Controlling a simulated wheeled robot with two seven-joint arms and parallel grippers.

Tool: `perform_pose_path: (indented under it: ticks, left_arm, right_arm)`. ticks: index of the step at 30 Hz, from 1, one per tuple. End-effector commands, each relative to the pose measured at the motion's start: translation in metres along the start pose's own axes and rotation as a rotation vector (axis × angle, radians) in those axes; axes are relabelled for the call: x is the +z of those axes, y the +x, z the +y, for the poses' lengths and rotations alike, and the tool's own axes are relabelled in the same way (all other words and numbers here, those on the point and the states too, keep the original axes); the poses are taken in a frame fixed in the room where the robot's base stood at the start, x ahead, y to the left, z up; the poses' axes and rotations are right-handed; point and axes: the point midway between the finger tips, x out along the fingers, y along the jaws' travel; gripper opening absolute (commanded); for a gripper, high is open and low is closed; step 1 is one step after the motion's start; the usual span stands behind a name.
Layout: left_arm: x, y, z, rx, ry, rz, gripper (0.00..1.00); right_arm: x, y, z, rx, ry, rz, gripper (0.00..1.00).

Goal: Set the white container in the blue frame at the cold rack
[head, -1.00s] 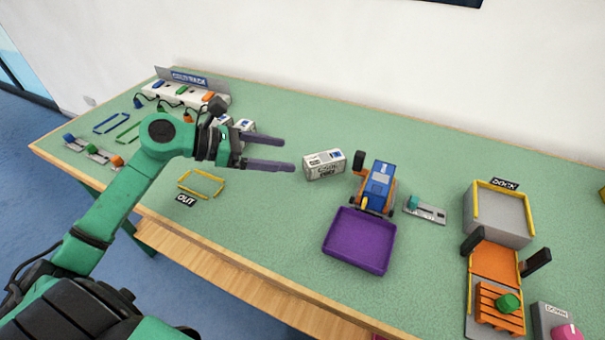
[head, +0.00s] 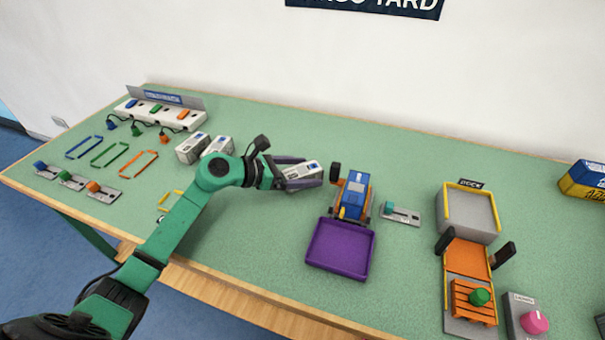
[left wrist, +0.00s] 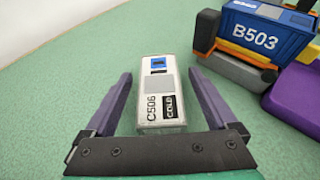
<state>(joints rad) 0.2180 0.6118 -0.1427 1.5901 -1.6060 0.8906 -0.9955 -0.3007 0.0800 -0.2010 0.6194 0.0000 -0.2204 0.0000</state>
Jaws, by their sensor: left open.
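A white container (head: 302,171) stands near the middle of the table. In the left wrist view it (left wrist: 161,85) is marked C506 and COLD. My left gripper (left wrist: 160,72) is open, with one purple finger on each side of the container and a visible gap at each. In the head view my left gripper (head: 308,170) partly covers the container. The blue frame (head: 85,147) is a flat outline on the table at the far left, empty, before the cold rack (head: 160,113). My right gripper does not show.
A blue and orange truck (head: 352,195) with a purple tray (head: 340,249) is right of the container. Two other white containers (head: 192,148) (head: 217,147) stand near the rack. Green (head: 110,153) and orange (head: 139,163) frames lie beside the blue one. A dock (head: 470,210) is at right.

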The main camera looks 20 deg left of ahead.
Motion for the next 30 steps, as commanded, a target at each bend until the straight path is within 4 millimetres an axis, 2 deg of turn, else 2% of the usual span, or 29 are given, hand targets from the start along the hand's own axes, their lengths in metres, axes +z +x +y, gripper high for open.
perform_pose_path:
  ticks: [2, 3, 5, 6, 10, 18, 23, 26, 30]
  left_arm:
    - [-0.001, 0.000, 0.000, 0.001, 0.000, 0.000, 0.91]
    - [-0.001, -0.001, 0.000, 0.001, 0.000, 0.000, 0.87]
    - [-0.001, -0.001, 0.000, 0.001, 0.000, 0.000, 0.65]
    - [-0.001, -0.001, 0.000, 0.001, 0.000, 0.000, 0.49]
    - [-0.001, -0.001, 0.000, 0.001, 0.000, 0.000, 0.00]
    - [0.001, -0.002, 0.001, 0.001, 0.001, -0.001, 0.00]
    - [0.015, -0.007, 0.001, 0.002, 0.004, -0.001, 0.00]
    - [0.036, -0.016, 0.002, 0.004, 0.007, -0.002, 0.00]
    - [0.082, -0.035, 0.002, 0.005, 0.012, -0.004, 0.00]
  right_arm:
    - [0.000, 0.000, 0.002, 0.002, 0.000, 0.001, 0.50]
    - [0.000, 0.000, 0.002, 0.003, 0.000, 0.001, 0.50]
    - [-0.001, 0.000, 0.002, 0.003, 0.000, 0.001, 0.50]
    - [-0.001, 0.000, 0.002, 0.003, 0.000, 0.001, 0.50]
    - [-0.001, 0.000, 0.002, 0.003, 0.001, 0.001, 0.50]
    - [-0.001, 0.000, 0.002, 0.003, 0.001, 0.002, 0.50]
    - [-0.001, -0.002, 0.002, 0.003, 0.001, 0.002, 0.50]
    - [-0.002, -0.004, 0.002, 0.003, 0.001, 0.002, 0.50]
    - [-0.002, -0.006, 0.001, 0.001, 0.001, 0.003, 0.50]
